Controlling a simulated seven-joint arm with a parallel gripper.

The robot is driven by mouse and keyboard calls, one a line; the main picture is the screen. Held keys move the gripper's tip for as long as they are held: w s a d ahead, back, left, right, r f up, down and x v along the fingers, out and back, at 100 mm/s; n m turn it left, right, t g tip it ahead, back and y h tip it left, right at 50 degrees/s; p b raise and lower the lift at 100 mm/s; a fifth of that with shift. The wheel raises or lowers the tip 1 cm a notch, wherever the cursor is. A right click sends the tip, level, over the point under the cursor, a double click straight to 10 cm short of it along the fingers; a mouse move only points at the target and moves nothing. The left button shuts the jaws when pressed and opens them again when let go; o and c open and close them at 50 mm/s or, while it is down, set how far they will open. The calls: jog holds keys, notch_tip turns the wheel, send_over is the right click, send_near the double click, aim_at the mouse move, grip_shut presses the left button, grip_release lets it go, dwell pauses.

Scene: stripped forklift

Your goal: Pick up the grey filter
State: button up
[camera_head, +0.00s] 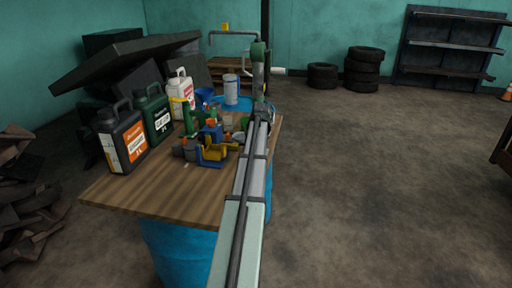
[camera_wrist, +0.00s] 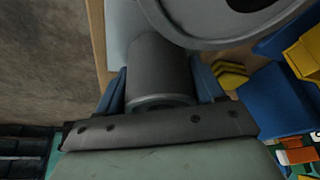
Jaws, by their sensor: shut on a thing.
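The grey filter (camera_wrist: 157,65) is a plain grey cylinder in the wrist view. It sits between the two blue fingers of my gripper (camera_wrist: 162,85), one on each side of it. The gripper is shut on it. The near end of the filter, with a rim, faces the gripper's palm. In the head view my arm hides the held filter and the fingers. I cannot tell from the wrist view how high the filter is above the surface below.
A large grey round object with a dark centre (camera_wrist: 215,22) is close beyond the filter. Blue and yellow bins (camera_wrist: 275,100) lie right. On the wooden table (camera_head: 160,190) stand several jugs (camera_head: 121,138) and bins (camera_head: 215,152). A pale canister (camera_head: 231,90) stands behind. The floor right is open.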

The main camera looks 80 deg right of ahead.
jog(key=c, duration=0.6)
jog(key=shift+r, duration=0.1)
notch_tip(320, 180, up, 9)
jog(key=shift+w+r, duration=0.25)
jog(key=shift+w, duration=0.1)
jog(key=shift+w+a+r, duration=0.25)
jog(key=shift+w+a, duration=1.15)
jog(key=shift+w, duration=1.1)
jog(key=shift+w+a+r, duration=0.25)
jog(key=shift+w+a, duration=1.2)
jog(key=shift+w, duration=1.1)
jog(key=shift+w+a+r, duration=0.25)
jog(key=shift+w+a, duration=1.15)
jog(key=shift+w, duration=1.1)
